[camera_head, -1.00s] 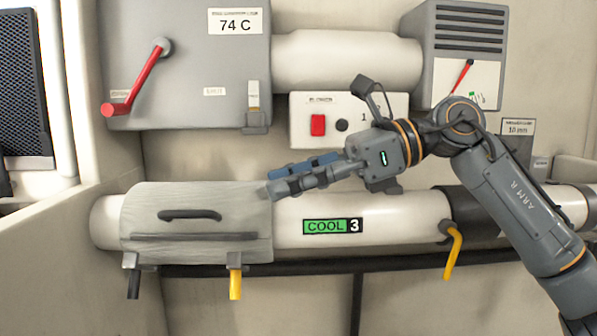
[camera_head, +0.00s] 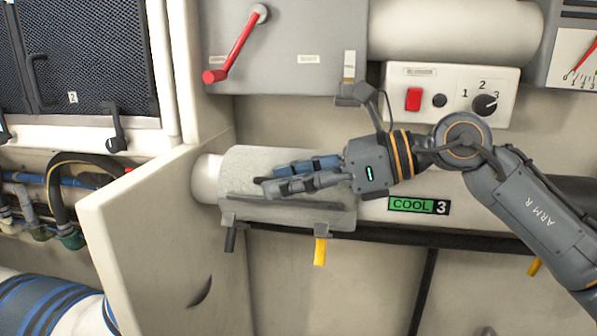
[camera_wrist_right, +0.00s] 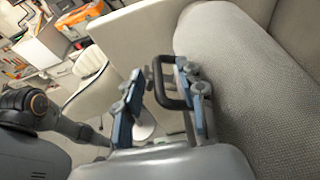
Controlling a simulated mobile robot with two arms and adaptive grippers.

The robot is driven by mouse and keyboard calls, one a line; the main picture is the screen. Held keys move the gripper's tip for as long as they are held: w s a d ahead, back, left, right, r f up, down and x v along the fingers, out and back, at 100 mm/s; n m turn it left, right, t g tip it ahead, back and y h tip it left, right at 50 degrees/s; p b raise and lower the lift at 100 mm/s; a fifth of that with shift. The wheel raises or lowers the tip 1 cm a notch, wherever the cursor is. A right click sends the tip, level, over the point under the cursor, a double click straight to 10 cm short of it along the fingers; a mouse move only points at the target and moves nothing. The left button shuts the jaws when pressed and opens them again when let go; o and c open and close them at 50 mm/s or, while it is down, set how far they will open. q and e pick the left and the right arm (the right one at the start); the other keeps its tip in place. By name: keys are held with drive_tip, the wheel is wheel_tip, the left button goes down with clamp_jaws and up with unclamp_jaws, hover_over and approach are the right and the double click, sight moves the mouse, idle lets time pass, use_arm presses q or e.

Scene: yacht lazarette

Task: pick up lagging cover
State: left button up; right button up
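The lagging cover (camera_head: 250,160) is a grey, cloth-like sleeve around the white pipe, with a yellow latch (camera_head: 320,250) and a dark latch (camera_head: 231,238) hanging below it. In the right wrist view its woven side (camera_wrist_right: 235,75) fills the right. My right gripper (camera_head: 270,184) is in front of the cover and hides most of its handle in the head view. In the wrist view the right gripper (camera_wrist_right: 165,100) is open, with the black handle (camera_wrist_right: 161,83) between its fingers and a gap visible on the left. My left gripper is not in view.
A pale partition (camera_head: 150,220) stands left of the cover. A grey box with a red lever (camera_head: 238,45) and a switch panel (camera_head: 452,93) are above. A dark rail runs below the pipe.

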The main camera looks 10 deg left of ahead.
clamp_jaws()
drive_tip(key=shift+r, duration=0.2)
drive_tip(key=shift+w+r+p, duration=0.15)
drive_tip(key=shift+r+p, duration=0.55)
drive_tip(key=shift+r, duration=0.4)
drive_tip(key=shift+r+p, duration=0.75)
drive_tip(key=shift+r, duration=0.7)
